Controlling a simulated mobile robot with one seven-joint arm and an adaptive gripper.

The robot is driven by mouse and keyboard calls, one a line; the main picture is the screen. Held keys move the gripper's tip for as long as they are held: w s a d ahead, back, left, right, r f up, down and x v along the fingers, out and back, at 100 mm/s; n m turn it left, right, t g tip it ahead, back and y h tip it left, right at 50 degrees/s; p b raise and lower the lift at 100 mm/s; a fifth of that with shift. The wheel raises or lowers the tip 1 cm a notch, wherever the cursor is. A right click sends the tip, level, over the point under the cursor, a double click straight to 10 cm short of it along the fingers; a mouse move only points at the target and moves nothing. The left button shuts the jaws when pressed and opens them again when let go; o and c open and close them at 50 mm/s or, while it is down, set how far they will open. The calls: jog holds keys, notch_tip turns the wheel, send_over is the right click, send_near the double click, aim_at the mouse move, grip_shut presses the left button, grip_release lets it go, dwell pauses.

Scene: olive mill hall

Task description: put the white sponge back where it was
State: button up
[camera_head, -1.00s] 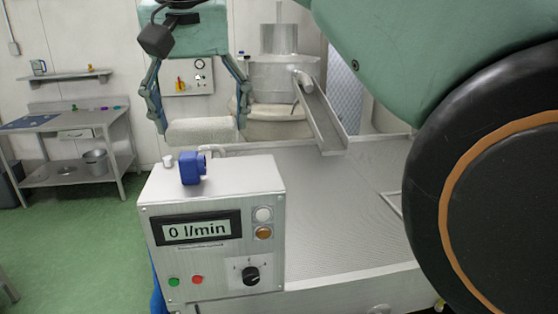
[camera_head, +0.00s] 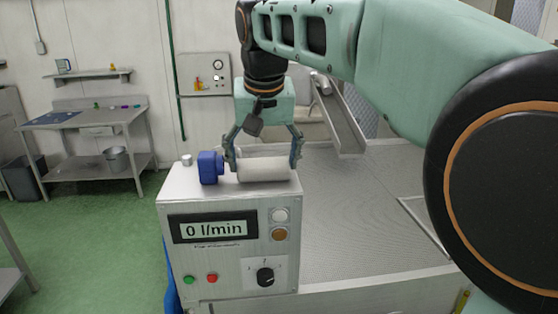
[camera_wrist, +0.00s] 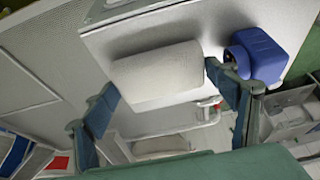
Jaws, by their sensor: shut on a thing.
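The white sponge (camera_head: 265,169) is held lengthwise between the two fingers of my gripper (camera_head: 265,158). It is over the right part of the top of the grey control box (camera_head: 228,268), just right of a blue object (camera_head: 208,168). I cannot tell whether the sponge touches the box top. In the wrist view the sponge (camera_wrist: 157,75) spans the gap between the fingertips, and the blue object (camera_wrist: 262,55) is close beside the right finger.
A small pale cap (camera_head: 187,160) stands at the box top's back left. Behind and right lies a wide mesh-covered surface (camera_head: 345,215) with a metal chute (camera_head: 342,122) above it. A side table (camera_head: 85,125) stands at the far left.

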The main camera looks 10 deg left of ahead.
jog(key=shift+f, duration=0.2)
jog(key=o, duration=0.7)
jog(key=shift+r, duration=0.15)
jog(key=p+v, duration=0.1)
jog(key=v, duration=1.1)
